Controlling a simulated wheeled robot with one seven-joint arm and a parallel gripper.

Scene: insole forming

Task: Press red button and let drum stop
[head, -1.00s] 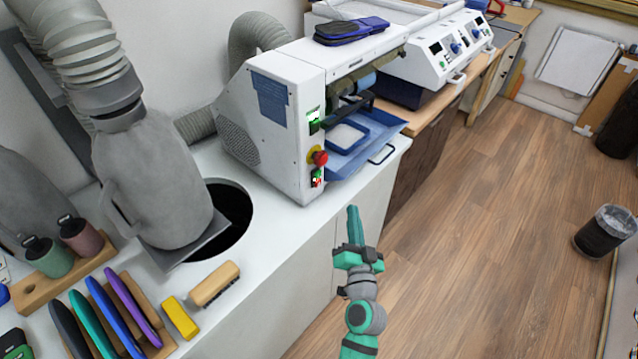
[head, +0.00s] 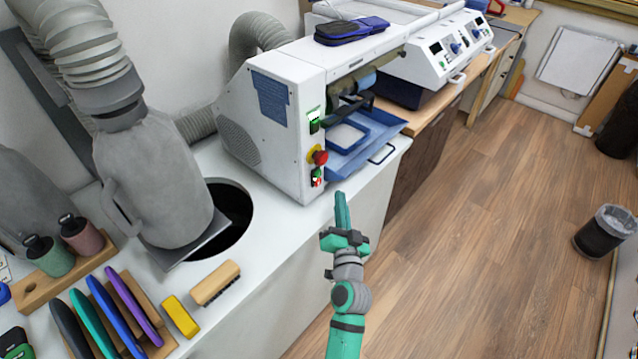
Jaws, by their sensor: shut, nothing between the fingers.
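The white grinding machine (head: 278,150) stands on the white counter. On its front panel is a red mushroom button (head: 320,157) on a yellow base. Below it is a small switch with red and green parts (head: 317,177), and above it a green switch (head: 314,121). The drum (head: 355,85) sits in the machine's opening, partly hidden by the housing; I cannot tell whether it turns. My gripper (head: 341,196) is shut and empty, its fingers pointing up toward the panel. In the picture it lies below and right of the red button, apart from it.
A blue tray (head: 372,137) juts from the machine's front, right of the button. A grey dust bag (head: 150,185) stands left by a dark round hole in the counter. A brush (head: 215,284) and yellow block (head: 180,317) lie near the counter edge.

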